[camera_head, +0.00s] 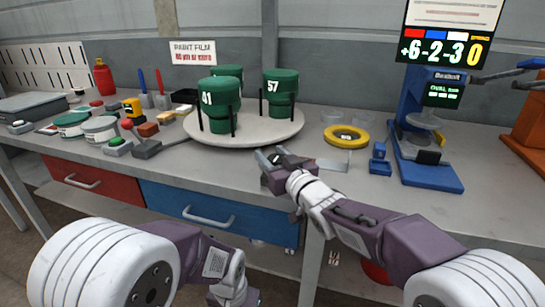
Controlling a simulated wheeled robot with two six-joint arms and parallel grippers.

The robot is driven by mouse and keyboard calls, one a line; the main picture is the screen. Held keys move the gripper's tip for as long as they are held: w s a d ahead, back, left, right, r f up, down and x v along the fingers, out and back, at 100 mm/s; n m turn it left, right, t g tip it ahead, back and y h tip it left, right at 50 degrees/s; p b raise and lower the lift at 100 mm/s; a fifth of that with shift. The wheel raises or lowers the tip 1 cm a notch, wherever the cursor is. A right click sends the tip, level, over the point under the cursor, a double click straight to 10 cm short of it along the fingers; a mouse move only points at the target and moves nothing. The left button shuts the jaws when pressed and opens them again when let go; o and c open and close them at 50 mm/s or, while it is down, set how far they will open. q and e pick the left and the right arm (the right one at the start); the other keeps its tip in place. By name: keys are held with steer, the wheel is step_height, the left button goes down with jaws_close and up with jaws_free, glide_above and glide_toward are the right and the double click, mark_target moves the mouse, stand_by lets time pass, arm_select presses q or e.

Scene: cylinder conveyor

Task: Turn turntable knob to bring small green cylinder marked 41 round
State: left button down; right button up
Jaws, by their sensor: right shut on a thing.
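The round pale turntable (262,128) stands on the bench and carries three green cylinders in black upright holders. The cylinder marked 41 (219,112) is at the front left, the one marked 57 (282,88) is at the right, and a third (228,71) is partly hidden behind 41. My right gripper (272,157) is at the turntable's front edge, shut on a small dark knob that it mostly hides. My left gripper (236,296) hangs low at the bottom edge, in front of the bench; its fingers do not show clearly.
A yellow ring (346,136) and a blue press-like stand (425,140) with a display are to the right. Pots (72,124), a small lever box (146,148) and tools crowd the left. The blue drawer (205,205) is below the bench edge.

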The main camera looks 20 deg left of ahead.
stand_by(0.3)
steer(key=o, duration=1.3)
steer(key=shift+o, duration=0.2)
steer(key=shift+d, duration=0.1)
steer(key=p+v, duration=0.1)
steer(key=v, duration=0.8)
